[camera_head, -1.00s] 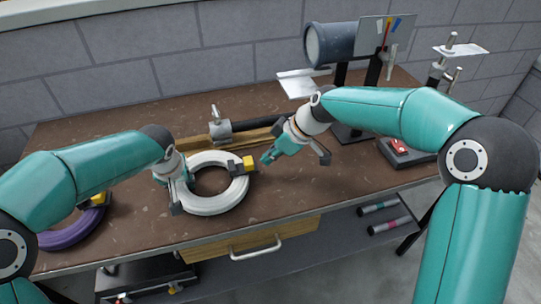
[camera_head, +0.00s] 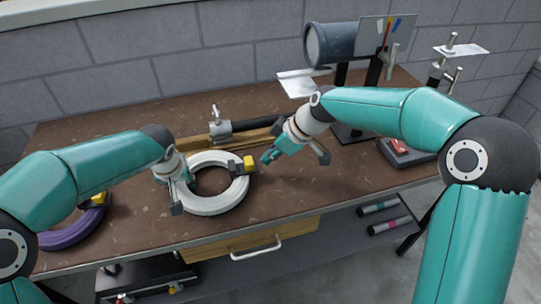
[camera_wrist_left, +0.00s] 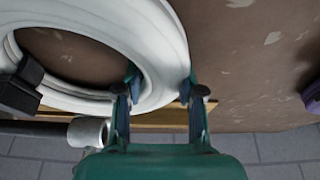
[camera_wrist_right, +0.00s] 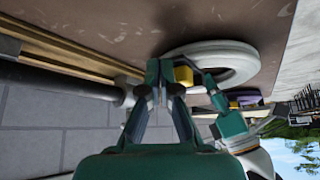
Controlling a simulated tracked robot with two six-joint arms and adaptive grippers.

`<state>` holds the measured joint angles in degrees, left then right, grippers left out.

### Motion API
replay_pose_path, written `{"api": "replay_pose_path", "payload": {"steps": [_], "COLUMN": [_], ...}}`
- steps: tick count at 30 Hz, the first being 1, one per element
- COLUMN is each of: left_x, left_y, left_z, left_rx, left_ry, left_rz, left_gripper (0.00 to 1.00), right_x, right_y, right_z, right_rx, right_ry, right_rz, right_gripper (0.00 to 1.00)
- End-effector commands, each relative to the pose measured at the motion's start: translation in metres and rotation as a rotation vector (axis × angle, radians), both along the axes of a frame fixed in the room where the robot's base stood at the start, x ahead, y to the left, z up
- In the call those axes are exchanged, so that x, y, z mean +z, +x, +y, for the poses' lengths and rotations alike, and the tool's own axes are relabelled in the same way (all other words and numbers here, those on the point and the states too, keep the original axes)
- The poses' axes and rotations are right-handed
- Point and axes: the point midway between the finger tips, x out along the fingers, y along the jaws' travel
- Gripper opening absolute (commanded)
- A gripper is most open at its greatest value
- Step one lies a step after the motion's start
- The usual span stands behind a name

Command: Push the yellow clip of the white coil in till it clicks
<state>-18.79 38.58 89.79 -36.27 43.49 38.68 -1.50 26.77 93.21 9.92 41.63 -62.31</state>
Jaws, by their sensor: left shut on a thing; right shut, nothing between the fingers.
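The white coil (camera_head: 216,206) lies flat on the brown bench. Its yellow clip (camera_head: 249,163) sits on a dark block on the coil's right side; the clip also shows in the right wrist view (camera_wrist_right: 183,75). My left gripper (camera_head: 176,197) is shut on the left side of the coil, one finger inside the ring and one outside, as the left wrist view shows (camera_wrist_left: 160,85). My right gripper (camera_head: 267,158) is shut and empty, just right of the yellow clip with a small gap in the head view. In the right wrist view its fingertips (camera_wrist_right: 165,75) overlap the clip's edge.
A metal clamp with a dark bar (camera_head: 255,126) and a wooden strip lie behind the coil. A purple coil (camera_head: 72,231) is at the left, partly behind my left arm. A grey cylinder on a stand (camera_head: 330,44) is at the back right.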

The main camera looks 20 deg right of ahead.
Motion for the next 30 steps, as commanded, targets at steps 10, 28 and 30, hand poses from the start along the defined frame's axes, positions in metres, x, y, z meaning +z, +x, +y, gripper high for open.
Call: {"api": "replay_pose_path", "payload": {"steps": [10,28,30], "left_x": [-0.002,-0.002,-0.002], "left_y": [-0.001,-0.001,-0.001], "left_z": [0.000,0.000,0.000], "left_rx": [0.001,-0.001,-0.001], "left_ry": [0.002,0.001,0.001], "left_rz": [0.005,0.005,0.005], "left_gripper": [0.00,0.00,0.00], "right_x": [0.000,0.000,0.000], "right_y": [0.000,0.001,0.001], "right_z": [0.010,0.028,0.030], "right_rx": [0.001,0.001,0.001], "right_ry": [-0.001,0.001,0.001], "right_rz": [0.001,0.000,0.000], "right_gripper": [0.00,0.00,0.00]}}
